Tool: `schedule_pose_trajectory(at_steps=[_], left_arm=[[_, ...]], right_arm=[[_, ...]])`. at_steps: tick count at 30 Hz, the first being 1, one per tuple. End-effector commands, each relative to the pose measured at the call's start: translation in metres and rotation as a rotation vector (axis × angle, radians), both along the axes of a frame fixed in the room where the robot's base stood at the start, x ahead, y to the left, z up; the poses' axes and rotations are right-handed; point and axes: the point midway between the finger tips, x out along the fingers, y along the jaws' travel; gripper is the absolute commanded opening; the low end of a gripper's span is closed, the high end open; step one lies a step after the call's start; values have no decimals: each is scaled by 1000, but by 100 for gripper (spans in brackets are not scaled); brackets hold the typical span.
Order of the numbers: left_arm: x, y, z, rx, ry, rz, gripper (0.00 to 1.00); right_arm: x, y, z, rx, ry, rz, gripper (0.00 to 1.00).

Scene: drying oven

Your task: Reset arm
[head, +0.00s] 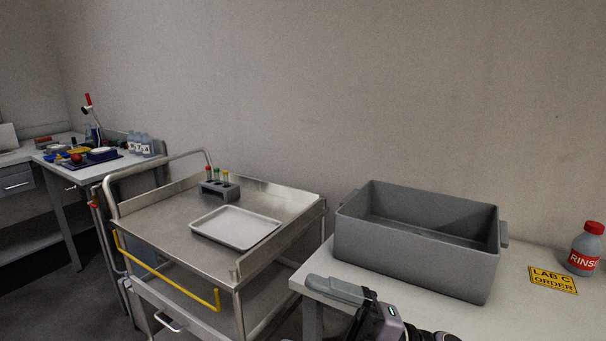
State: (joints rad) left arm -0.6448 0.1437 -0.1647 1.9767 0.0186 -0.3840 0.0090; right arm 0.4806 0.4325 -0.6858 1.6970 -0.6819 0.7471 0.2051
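One of my grippers (336,291) shows at the bottom of the head view, right of the middle. By its lie it seems to be my right one. Its grey finger part points left over the near left corner of the white table (540,317), in front of the grey bin (415,254). Its dark wrist is cut off by the lower picture edge. I cannot make out two separate fingertips, and no held object shows. My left gripper is not in view.
A steel cart (165,238) stands left of the table, with a white tray (236,227) and a tube rack (220,190) on top. A rinse bottle (586,249) and a yellow sign (553,280) are right of the bin. A cluttered bench (55,160) stands far left.

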Motion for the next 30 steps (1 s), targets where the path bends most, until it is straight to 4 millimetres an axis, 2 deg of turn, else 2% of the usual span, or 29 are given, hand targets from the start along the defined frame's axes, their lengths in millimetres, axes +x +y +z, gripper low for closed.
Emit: schedule_pose_trajectory(at_steps=[5,8,11,14,17,19,21,24,27,30], left_arm=[[-1,0,9,1,0,2,35],[-1,1,12,2,1,1,35],[-2,1,14,4,0,1,35],[-2,2,17,6,1,1,35],[-3,2,20,7,2,1,35],[-3,2,22,9,1,1,35],[-3,3,25,9,0,2,35],[-3,3,28,10,-1,1,35],[-3,3,30,11,-2,2,35],[-3,3,31,11,-1,2,35]], right_arm=[[16,-24,-22,188,295,-227,100],[24,-45,-46,265,466,-362,100],[25,-68,-78,321,647,-498,100],[17,-93,-116,361,836,-633,100],[0,-118,-159,382,1029,-767,100],[-19,-135,-190,388,1167,-858,100],[-42,-151,-220,384,1301,-943,100],[-77,-169,-254,372,1465,-1042,100],[-107,-181,-277,356,1586,-1111,100],[-126,-187,-289,345,1660,-1151,100]])
